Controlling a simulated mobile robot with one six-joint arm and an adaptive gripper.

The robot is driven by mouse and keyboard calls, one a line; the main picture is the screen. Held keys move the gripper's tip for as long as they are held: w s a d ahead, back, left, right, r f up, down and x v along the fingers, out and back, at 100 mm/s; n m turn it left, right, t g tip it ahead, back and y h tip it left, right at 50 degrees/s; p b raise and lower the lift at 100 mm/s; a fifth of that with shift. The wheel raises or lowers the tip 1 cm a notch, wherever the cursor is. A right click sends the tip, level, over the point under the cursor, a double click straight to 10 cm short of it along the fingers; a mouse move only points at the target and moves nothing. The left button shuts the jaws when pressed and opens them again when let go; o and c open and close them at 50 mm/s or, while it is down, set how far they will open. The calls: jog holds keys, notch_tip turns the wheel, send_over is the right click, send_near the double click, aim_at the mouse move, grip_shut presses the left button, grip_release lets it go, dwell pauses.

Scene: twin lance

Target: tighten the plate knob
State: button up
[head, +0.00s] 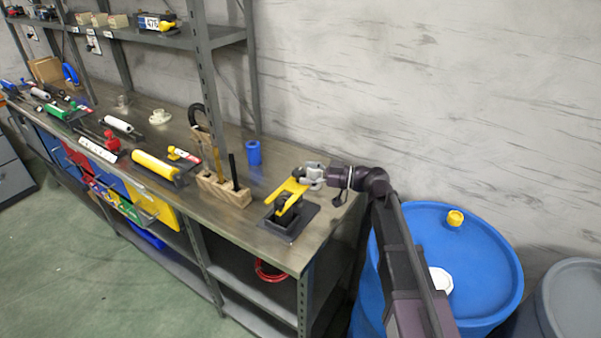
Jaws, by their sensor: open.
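At the right end of the bench stands a dark square base plate (289,226) with a box-like fixture on it. A yellow forked or lever-like part (287,190) slants over the fixture. A dark round part (287,203), which may be the plate knob, shows beneath and beside the yellow part. My gripper (303,178) is open at the upper right end of the yellow part, reaching in from the right. It overlaps the yellow part in the picture, and I cannot tell whether they touch. The fingertips are too small to make out clearly.
A wooden block (224,190) with upright tools stands left of the fixture, with a blue cup (254,152) behind it. A yellow cylinder (155,165) lies further left. A blue barrel (480,262) stands right of the bench.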

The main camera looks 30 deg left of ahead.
jog(key=shift+x, duration=1.15)
jog(key=c, duration=1.2)
